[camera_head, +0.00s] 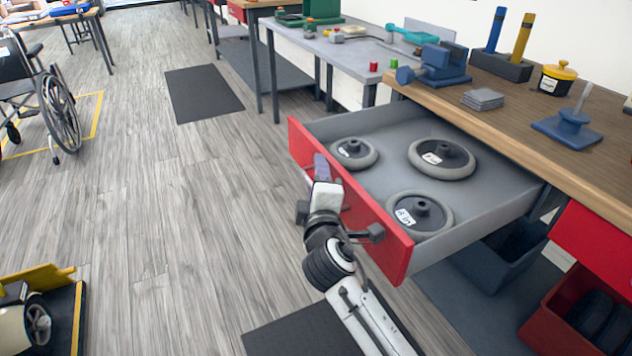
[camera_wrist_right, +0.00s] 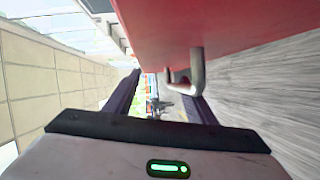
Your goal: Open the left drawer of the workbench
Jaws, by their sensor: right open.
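The left drawer (camera_head: 372,205) of the workbench (camera_head: 520,115) is pulled well out, its red front facing the aisle and its grey inside showing. Three wheels, a small one (camera_head: 354,153), a large one (camera_head: 441,158) and another (camera_head: 419,213), lie flat in it. My right gripper (camera_head: 322,185) is at the outside of the red front. In the right wrist view its fingers (camera_wrist_right: 160,80) are apart, and the metal drawer handle (camera_wrist_right: 197,72) shows near the right-hand finger. I cannot tell whether they touch. My left gripper is out of view.
The wooden top holds a blue vise (camera_head: 437,66), a yellow-lidded pot (camera_head: 557,77) and a blue stand (camera_head: 567,130). Another red drawer front (camera_head: 597,240) and a red bin (camera_head: 575,310) are at the right. Floor left of the drawer is clear.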

